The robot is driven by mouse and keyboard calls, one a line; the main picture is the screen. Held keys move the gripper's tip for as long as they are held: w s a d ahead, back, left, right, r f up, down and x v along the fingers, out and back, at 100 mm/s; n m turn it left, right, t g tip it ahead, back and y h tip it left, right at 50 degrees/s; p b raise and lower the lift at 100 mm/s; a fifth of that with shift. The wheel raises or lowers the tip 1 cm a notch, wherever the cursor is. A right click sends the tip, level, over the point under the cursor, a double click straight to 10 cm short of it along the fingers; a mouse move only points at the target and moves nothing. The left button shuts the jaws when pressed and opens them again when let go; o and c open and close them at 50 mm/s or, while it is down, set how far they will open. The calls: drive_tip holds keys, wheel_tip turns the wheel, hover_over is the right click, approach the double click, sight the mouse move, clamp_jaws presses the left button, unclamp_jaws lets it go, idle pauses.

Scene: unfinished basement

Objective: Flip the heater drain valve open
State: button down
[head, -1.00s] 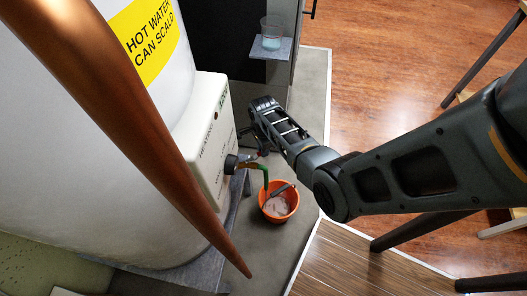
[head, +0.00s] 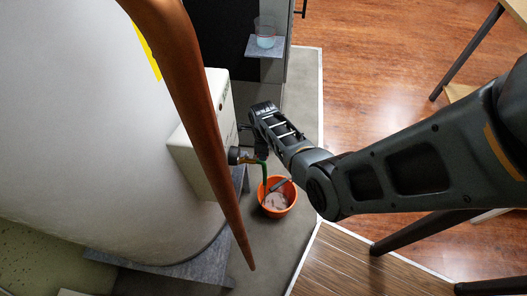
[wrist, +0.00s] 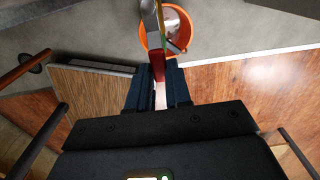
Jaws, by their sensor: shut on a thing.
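The white water heater (head: 90,130) fills the left of the head view. Its drain valve (head: 236,155) sticks out low on its right side, with a green hose (head: 265,175) hanging down into an orange bucket (head: 278,208). In the wrist view, a red lever (wrist: 157,68) lies between the fingers of my gripper (wrist: 158,88). My gripper is shut on this lever. In the head view, my gripper (head: 261,147) is beside the valve, and the arm and fingers hide the lever. How far the lever is turned cannot be told.
A thick copper pipe (head: 198,100) crosses in front of the heater. A small shelf (head: 264,47) with a clear cup (head: 265,32) stands behind. Dark table legs are at the right. Grey floor is clear around the bucket, which also shows in the wrist view (wrist: 187,30).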

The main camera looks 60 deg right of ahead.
idle(0.4)
drive_tip(key=c, duration=1)
unclamp_jaws()
drive_tip(key=shift+c, duration=0.2)
wheel_tip(320, 180, up, 8)
drive_tip(key=shift+f+p, duration=0.1)
drive_tip(key=shift+p, duration=0.6)
